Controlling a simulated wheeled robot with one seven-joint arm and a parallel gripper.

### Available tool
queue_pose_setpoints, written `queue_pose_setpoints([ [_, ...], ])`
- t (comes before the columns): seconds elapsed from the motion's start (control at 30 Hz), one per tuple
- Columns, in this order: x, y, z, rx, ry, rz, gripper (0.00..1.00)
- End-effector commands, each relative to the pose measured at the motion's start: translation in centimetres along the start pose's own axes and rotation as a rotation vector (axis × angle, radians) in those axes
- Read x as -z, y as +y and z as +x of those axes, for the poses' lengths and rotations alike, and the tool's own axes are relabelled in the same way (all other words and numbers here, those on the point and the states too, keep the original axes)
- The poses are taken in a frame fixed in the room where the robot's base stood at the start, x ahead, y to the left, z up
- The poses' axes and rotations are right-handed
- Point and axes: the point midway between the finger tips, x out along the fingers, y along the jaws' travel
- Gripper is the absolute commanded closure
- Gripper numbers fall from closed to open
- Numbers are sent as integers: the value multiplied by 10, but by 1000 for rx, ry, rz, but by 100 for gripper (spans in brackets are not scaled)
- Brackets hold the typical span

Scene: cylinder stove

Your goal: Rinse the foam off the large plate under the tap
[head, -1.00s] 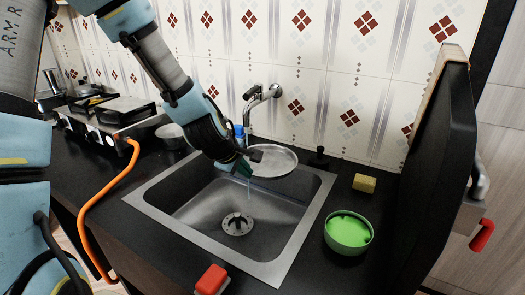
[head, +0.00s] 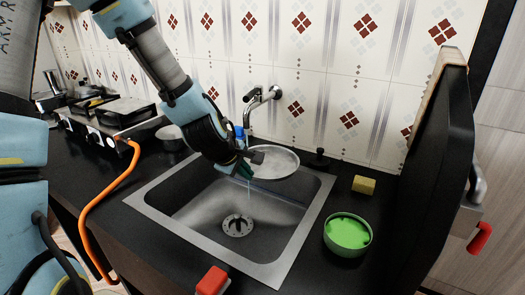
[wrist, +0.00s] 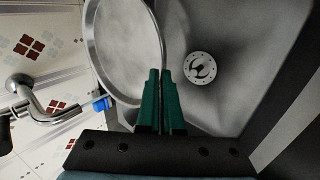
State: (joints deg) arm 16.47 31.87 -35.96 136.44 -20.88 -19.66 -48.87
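The large plate (head: 276,164) is a round, grey-white metal-looking dish over the back of the sink (head: 190,214). In the wrist view the plate (wrist: 122,45) fills the upper left. My gripper (head: 245,170) is at the plate's near left edge. Its green fingers (wrist: 161,100) are close together on the plate's rim. The tap (head: 262,95) comes from the wall behind, with a blue piece (wrist: 102,103) near its spout end. A thin bluish stream shows below the gripper, above the drain (head: 237,226). I cannot make out foam on the visible plate face.
A green bowl (head: 347,235) and a yellow sponge (head: 363,185) stand right of the sink. A red-topped object (head: 212,280) is at the front edge. A stove (head: 105,118) with an orange hose (head: 100,190) is at left. A dark upright panel (head: 430,170) bounds the right.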

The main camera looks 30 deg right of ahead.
Motion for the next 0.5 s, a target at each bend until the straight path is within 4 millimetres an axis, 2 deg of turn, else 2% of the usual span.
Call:
queue_pose_setpoints([
  [0.3, -15, -2, -29, -1, 1, 1, 100],
  [0.5, -21, -4, -38, -1, 1, 0, 100],
])
